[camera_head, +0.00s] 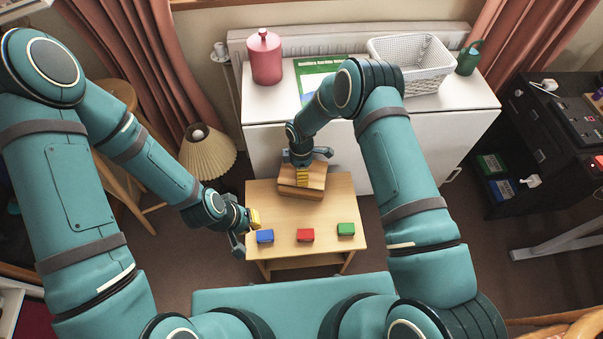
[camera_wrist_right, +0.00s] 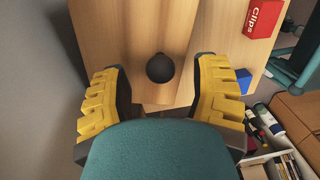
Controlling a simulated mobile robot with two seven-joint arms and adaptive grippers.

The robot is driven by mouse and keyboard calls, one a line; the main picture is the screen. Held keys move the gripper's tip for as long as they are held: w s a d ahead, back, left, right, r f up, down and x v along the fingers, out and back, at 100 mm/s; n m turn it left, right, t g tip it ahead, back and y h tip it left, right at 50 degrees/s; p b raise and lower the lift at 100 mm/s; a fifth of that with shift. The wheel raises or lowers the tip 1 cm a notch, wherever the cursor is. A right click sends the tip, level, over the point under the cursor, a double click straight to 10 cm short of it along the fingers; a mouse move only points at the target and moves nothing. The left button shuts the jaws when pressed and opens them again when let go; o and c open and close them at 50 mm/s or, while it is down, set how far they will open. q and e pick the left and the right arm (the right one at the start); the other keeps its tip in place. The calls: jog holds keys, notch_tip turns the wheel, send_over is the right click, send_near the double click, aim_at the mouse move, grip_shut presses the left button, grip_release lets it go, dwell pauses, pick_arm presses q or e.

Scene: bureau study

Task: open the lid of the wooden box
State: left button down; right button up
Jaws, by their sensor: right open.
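The wooden box (camera_head: 301,193) stands at the back of the small wooden table. In the right wrist view, a round dark knob (camera_wrist_right: 160,69) stands out on the wooden lid (camera_wrist_right: 150,30). My right gripper (camera_head: 303,174) is over the box, and partly hides it in the head view. In the wrist view its two yellow-padded fingers (camera_wrist_right: 160,100) are wide apart, one on each side of the knob, not closed on it. Whether the lid lies fully shut is hard to tell. My left gripper (camera_head: 246,230) is at the table's left edge, its fingers apart with nothing between them.
Behind is a white cabinet (camera_head: 420,140) with a pink canister (camera_head: 264,58) and white basket (camera_head: 412,62). A lamp (camera_head: 207,153) stands left of the table.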

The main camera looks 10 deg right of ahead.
jog(key=shift+f, duration=0.35)
jog(key=shift+c, duration=0.2)
grip_shut()
jog(key=shift+w+r, duration=0.1)
jog(key=shift+r, duration=0.1)
dwell(0.3)
jog(key=shift+w+d+r+g+y, duration=0.1)
jog(key=shift+w+r+g+y, duration=0.1)
jog(key=shift+w+r+g, duration=0.35)
jog(key=shift+w+d+r+g+y, duration=0.15)
jog(key=shift+r+g+y, duration=0.1)
jog(key=shift+g, duration=0.6)
jog(key=shift+w+d+r, duration=0.25)
jog(key=shift+w+r, duration=0.7)
jog(key=shift+w, duration=0.05)
jog(key=shift+a, duration=0.1)
